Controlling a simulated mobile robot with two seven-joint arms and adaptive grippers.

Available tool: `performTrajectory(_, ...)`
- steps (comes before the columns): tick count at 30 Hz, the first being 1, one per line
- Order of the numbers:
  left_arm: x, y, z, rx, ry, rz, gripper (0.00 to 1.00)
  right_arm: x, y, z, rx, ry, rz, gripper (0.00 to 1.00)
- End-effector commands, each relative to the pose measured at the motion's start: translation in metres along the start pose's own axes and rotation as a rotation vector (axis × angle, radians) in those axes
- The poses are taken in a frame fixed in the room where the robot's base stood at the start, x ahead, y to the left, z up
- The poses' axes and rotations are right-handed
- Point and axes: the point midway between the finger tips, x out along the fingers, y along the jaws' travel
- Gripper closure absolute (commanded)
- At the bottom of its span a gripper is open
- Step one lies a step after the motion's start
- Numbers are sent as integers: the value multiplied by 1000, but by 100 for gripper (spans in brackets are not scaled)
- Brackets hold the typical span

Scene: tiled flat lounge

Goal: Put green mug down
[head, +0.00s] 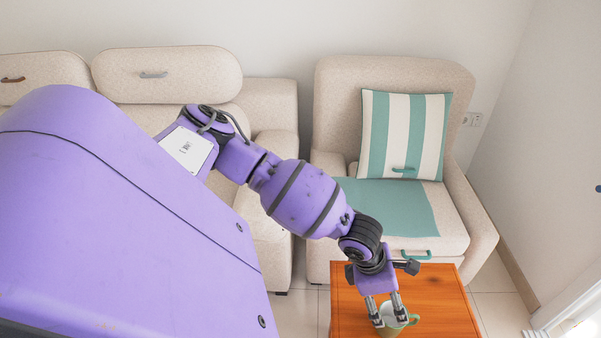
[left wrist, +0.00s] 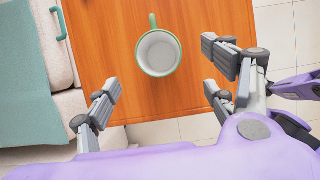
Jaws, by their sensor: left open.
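The green mug (head: 391,331), pale inside with a green rim and handle, is at the near edge of the head view over the orange wooden table (head: 450,300). In the left wrist view, I look down into the upright mug (left wrist: 158,53), with its handle pointing to the top of the picture. It appears to stand on the tabletop (left wrist: 100,35). My left gripper (head: 389,314) is open at the mug. In the left wrist view, its fingers (left wrist: 160,88) are spread wide, with visible gaps to the mug. The mug's base is hidden. My right gripper is not in view.
A beige armchair (head: 335,110) with a striped cushion (head: 405,135) and a teal cloth (head: 390,208) stands behind the table. A beige sofa (head: 270,105) is at left. Bare tabletop surrounds the mug. Tiled floor (head: 490,310) shows at right.

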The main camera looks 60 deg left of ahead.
Motion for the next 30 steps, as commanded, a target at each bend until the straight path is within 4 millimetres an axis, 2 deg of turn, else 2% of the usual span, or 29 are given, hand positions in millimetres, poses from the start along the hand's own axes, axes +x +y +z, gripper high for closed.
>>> performTrajectory(2, 10, -19, -4, -55, -9, -31, 23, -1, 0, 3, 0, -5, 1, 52)
performTrajectory(5, 32, -65, -8, -235, -42, -108, 23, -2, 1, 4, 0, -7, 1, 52)
performTrajectory(8, 54, -129, -12, -549, -82, -221, 23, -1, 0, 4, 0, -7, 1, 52)
performTrajectory(9, 60, -154, -14, -703, -96, -269, 23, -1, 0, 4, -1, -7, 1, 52)
performTrajectory(13, 69, -211, -19, -1238, -125, -406, 23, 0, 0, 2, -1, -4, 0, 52)
performTrajectory(16, 70, -233, -31, -1678, -138, -485, 23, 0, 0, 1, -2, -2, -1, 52)
performTrajectory(19, 68, -237, -56, -2135, -161, -536, 23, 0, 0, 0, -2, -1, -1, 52)
performTrajectory(23, 62, -226, -114, -2716, -239, -545, 23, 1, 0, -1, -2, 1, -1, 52)
performTrajectory(25, 55, -218, -153, -2986, -313, -529, 23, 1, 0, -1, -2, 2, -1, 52)
performTrajectory(26, 52, -215, -170, 3071, 349, 518, 23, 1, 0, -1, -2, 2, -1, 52)
performTrajectory(27, 46, -212, -192, 2955, 371, 467, 23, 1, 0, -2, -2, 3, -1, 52)
performTrajectory(30, 34, -207, -235, 2733, 420, 380, 23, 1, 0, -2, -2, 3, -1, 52)
